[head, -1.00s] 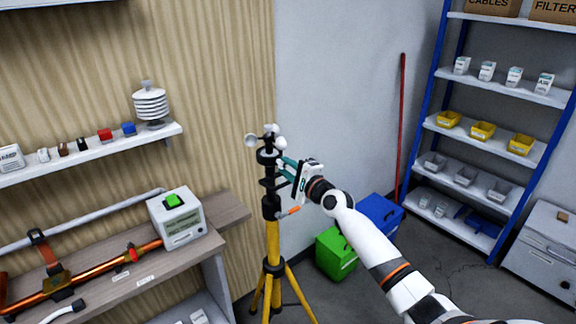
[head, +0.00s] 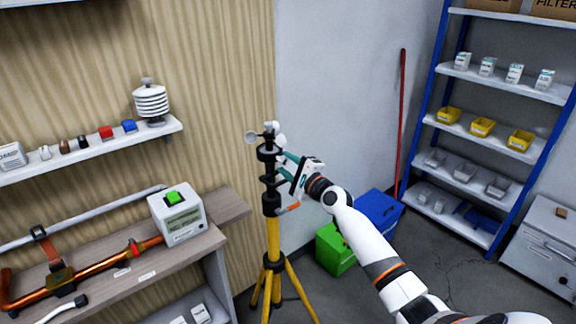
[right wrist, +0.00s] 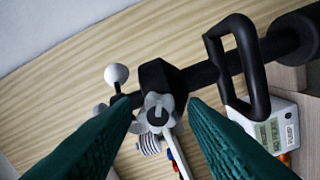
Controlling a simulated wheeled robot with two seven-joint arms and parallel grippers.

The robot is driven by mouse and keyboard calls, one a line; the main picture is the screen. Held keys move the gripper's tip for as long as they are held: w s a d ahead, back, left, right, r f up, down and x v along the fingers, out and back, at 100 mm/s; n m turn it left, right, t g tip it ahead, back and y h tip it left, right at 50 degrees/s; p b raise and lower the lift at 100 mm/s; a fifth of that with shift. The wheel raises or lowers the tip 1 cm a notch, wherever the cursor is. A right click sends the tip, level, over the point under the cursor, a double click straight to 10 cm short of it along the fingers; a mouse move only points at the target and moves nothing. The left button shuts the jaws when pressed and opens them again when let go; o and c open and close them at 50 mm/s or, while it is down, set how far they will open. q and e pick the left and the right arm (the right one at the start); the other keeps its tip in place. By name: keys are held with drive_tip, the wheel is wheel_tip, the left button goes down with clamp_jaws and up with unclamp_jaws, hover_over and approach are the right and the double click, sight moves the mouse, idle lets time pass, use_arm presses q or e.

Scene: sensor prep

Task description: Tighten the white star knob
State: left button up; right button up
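The white star knob (right wrist: 158,113) shows in the right wrist view on the black collar of the mast. My right gripper (right wrist: 160,102) has its two teal fingers on either side of the knob, with gaps visible between it and them. In the head view my right gripper (head: 281,167) reaches the mast from the right, fingers apart, just below the top. The knob cannot be made out there. The mast stands upright on a yellow tripod (head: 273,240), with a small cup sensor (head: 270,135) on top. My left gripper is not in view.
A black loop handle (right wrist: 240,65) sticks out from the mast. An orange-tipped lever (head: 288,209) is below my gripper. A bench with a display box (head: 176,225) stands left; green (head: 334,252) and blue (head: 378,218) bins stand behind my right arm.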

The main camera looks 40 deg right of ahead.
drive_tip(key=shift+o, duration=0.7)
drive_tip(key=s+b, duration=0.2)
drive_tip(key=s, duration=1)
drive_tip(key=shift+d+f, duration=0.2)
drive_tip(key=shift+d, duration=0.15)
